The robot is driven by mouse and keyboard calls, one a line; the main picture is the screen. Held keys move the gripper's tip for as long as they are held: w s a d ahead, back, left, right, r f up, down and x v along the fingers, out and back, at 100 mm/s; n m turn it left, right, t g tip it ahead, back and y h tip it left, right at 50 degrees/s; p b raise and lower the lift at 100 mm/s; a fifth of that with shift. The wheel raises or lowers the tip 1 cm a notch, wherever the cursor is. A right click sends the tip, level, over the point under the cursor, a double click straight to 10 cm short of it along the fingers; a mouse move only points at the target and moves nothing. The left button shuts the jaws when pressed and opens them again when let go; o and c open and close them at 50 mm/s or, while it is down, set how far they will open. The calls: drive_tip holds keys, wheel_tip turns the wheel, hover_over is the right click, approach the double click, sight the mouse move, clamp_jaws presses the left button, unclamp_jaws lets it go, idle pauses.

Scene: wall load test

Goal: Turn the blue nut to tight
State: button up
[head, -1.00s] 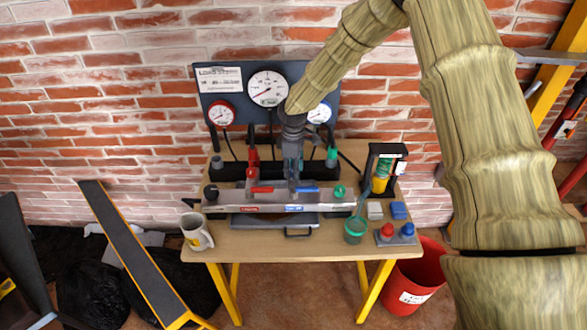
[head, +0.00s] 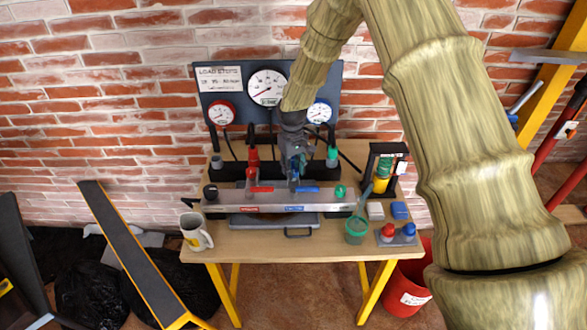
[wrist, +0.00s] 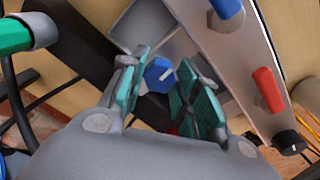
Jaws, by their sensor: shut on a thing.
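The blue nut (wrist: 158,75) shows in the wrist view, with a pale mark on its face. My gripper (wrist: 160,80) has its teal-padded fingers on both sides of the nut and is shut on it. In the head view my gripper (head: 294,168) points down over the middle of the bench, behind the grey rail. It hides most of the nut there. The large gauge (head: 267,88) stands on the dark panel behind, with the small blue-rimmed gauge (head: 319,112) to its right, partly beside my arm.
The grey rail (head: 270,208) carries a red lever (head: 261,189) and a blue lever (head: 308,190) close to my gripper. A red fitting (head: 253,158) and a green fitting (head: 332,157) stand behind. A mug (head: 196,231) and green cup (head: 356,230) sit at the front.

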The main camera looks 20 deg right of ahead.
drive_tip(key=shift+m, duration=0.5)
drive_tip(key=o, duration=1)
drive_tip(key=shift+o, duration=0.2)
wheel_tip(320, 180, up, 12)
drive_tip(key=shift+a, duration=0.1)
